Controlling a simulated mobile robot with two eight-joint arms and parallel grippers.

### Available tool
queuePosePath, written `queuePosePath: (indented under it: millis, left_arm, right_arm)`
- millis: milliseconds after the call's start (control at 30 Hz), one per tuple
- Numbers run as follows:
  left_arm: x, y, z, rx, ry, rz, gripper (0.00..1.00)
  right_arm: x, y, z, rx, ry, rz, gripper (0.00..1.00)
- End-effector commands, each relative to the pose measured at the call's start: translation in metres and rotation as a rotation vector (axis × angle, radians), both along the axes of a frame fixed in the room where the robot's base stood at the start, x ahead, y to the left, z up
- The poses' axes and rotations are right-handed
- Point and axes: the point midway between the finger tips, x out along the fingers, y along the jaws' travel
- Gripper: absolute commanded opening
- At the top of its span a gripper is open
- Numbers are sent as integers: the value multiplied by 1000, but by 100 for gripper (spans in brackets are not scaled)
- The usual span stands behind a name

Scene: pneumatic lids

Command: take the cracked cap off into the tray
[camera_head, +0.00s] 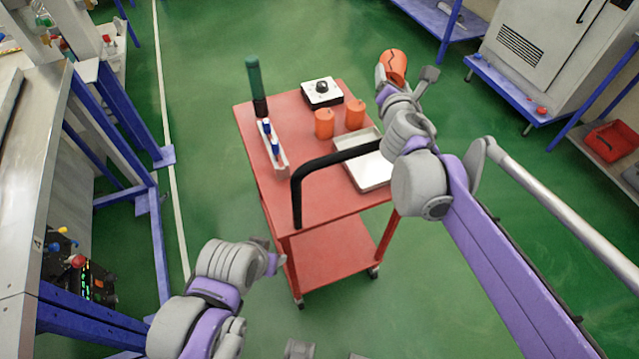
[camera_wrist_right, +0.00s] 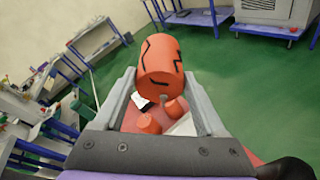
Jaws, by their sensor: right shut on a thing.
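The cracked cap (camera_head: 394,66) is orange with dark crack lines. My right gripper (camera_head: 404,74) is shut on it and holds it up above the far right corner of the red cart. In the right wrist view the cap (camera_wrist_right: 160,62) sits between the fingertips, and its jagged black cracks show clearly. The tray (camera_head: 371,172) is pale and shallow. It lies on the right side of the cart top, partly hidden by my right arm. My left gripper (camera_head: 272,260) hangs left of the cart, near its front; its fingers are too unclear to read.
The red cart (camera_head: 312,194) has a black handle (camera_head: 297,185). On it stand two orange cylinders (camera_head: 324,123) (camera_head: 355,113), a white box with a black knob (camera_head: 322,94), a green-topped cylinder (camera_head: 255,82) and a white rack with blue pieces (camera_head: 272,150). Green floor surrounds it.

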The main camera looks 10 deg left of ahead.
Motion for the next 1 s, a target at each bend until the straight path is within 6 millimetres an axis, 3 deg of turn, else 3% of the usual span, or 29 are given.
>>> queuePosePath:
  millis: [67,100,233,567,1000]
  left_arm:
    - [0,0,1,0,0,0,50]
    - [0,0,1,0,0,0,50]
    - [0,0,1,0,0,0,50]
    - [0,0,1,0,0,0,50]
    - [1,0,3,0,-1,0,50]
  right_arm:
    - [0,0,1,0,0,0,15]
    - [0,0,1,0,0,0,78]
    - [0,0,1,0,0,0,100]
    - [-5,-1,2,-1,0,0,100]
    - [-78,-12,18,-1,0,0,100]
